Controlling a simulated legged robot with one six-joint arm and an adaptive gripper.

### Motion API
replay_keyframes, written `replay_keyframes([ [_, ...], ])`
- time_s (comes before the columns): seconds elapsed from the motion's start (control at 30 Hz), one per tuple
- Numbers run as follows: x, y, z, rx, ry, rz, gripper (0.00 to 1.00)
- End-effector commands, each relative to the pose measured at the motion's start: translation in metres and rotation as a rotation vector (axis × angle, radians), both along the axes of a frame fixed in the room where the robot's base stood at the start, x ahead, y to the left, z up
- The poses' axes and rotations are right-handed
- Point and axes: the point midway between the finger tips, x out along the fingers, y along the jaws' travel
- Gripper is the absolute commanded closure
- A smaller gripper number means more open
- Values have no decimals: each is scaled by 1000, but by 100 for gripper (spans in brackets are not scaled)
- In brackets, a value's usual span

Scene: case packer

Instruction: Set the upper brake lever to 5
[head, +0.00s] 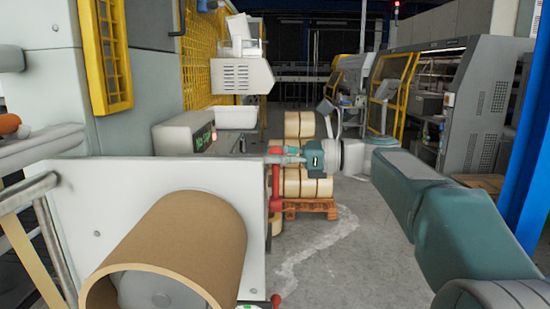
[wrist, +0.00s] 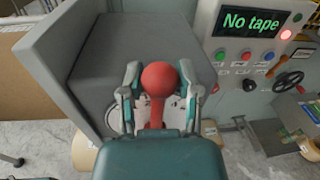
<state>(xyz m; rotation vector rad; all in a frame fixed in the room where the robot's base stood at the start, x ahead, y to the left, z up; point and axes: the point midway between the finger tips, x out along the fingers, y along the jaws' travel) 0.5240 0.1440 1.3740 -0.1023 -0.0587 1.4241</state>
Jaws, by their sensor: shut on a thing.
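The red brake lever (wrist: 155,108) has a round ball knob (wrist: 160,76) and stands between my fingers in the wrist view. My gripper (wrist: 160,90) is shut on it, with one finger on each side just below the ball. In the head view my gripper (head: 282,156) reaches in from the right to the top of the red lever (head: 275,185), beside the white panel's right edge. No number scale for the lever is readable in either view.
A brown cardboard roll (head: 190,245) lies in front of the white panel (head: 130,195). A control panel reads "No tape" (wrist: 249,20) and carries several buttons and a lit red lamp. Stacked rolls on a wooden pallet (head: 310,206) stand behind my gripper. Grey floor (head: 345,265) is clear at right.

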Motion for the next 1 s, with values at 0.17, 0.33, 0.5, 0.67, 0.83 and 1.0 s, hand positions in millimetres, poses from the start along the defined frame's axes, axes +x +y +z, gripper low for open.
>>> replay_keyframes([
  [0.17, 16, 0, -1, 4, 134, -1, 100],
  [0.33, 28, -1, -4, 9, 256, -1, 100],
  [0.5, 38, -1, -7, 12, 355, -2, 100],
  [0.67, 44, -1, -9, 15, 415, -2, 100],
  [0.83, 46, -1, -10, 17, 446, -2, 100],
  [1.0, 47, -2, -9, 17, 453, -2, 100],
])
